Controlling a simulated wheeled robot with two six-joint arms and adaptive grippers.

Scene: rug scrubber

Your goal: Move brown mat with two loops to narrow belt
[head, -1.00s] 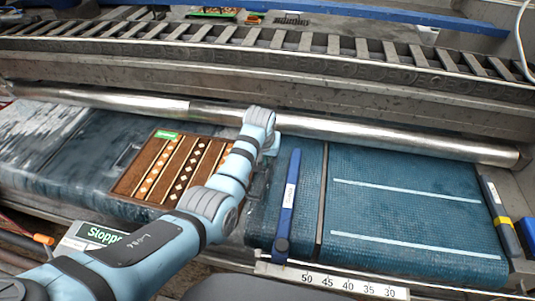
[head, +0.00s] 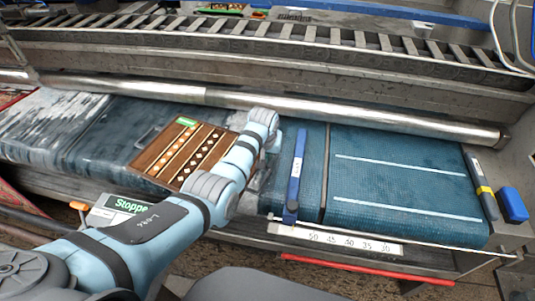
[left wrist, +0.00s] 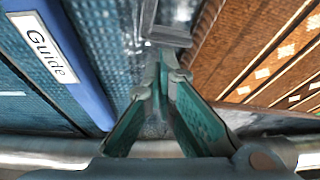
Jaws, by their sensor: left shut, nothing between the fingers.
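The brown mat (head: 190,150) lies flat on the dark blue-green belt (head: 100,135) on the left. It has rows of white diamonds and orange marks and a green tag; I cannot make out loops. In the left wrist view the mat (left wrist: 245,60) is at the right. My left gripper (left wrist: 168,45) is shut and empty, beside the mat's right edge, between it and the blue guide. In the head view my wrist hides most of the gripper (head: 273,138). A blue belt (head: 400,185) with two white lines lies right of the guide. My right gripper is out of view.
A metal roller (head: 330,115) runs behind the belts. A scale strip (head: 335,240) lies in front. The lined belt is clear.

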